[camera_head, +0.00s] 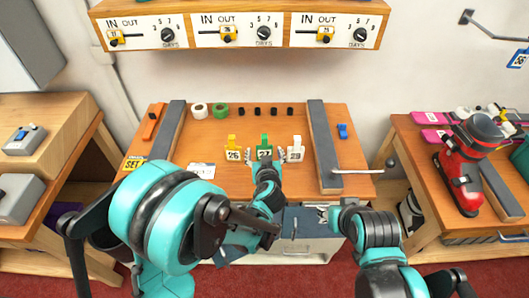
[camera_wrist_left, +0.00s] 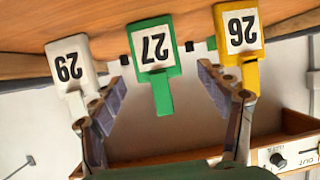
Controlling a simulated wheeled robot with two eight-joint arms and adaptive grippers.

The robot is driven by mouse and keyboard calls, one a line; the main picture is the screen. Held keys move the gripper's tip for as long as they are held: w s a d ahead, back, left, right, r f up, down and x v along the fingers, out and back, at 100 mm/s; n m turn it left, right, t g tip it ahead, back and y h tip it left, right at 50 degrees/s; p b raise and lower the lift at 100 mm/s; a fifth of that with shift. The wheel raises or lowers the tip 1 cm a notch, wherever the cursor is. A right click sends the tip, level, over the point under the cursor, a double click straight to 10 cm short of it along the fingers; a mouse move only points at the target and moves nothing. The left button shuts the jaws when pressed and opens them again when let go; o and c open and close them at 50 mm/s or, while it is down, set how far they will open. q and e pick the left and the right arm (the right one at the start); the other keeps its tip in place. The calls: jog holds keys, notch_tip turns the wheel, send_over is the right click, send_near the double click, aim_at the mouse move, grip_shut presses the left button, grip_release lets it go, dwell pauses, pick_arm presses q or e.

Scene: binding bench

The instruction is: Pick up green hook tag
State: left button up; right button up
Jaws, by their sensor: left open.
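The green hook tag (camera_head: 265,149), marked 27, stands upright on the bench between a yellow tag (camera_head: 233,148) marked 26 and a white tag (camera_head: 296,150) marked 29. My left gripper (camera_head: 265,157) is open just in front of the green tag. In the left wrist view, which shows the tags upside down, the green tag (camera_wrist_left: 154,62) lies between the two spread fingers of the gripper (camera_wrist_left: 162,82). I see no finger closed on it. The yellow tag (camera_wrist_left: 238,45) and white tag (camera_wrist_left: 70,72) sit close outside the fingers.
Grey bars (camera_head: 168,130) (camera_head: 324,148) flank the bench top (camera_head: 210,172). White and green tape rolls (camera_head: 199,110) (camera_head: 220,110) and several black pegs stand behind the tags. A panel with dials (camera_head: 235,28) hangs above.

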aim_at(265, 149)
pick_arm(q)
jog(key=b+x, duration=0.1)
jog(key=x, duration=0.3)
jog(key=shift+w+f+b, duration=0.2)
jog(key=shift+w+b, duration=0.15)
jog(key=shift+s+r, duration=0.1)
jog(key=shift+c, duration=0.9)
jog(key=shift+d, duration=0.1)
jog(key=c, duration=0.9)
jog(key=shift+c, duration=0.2)
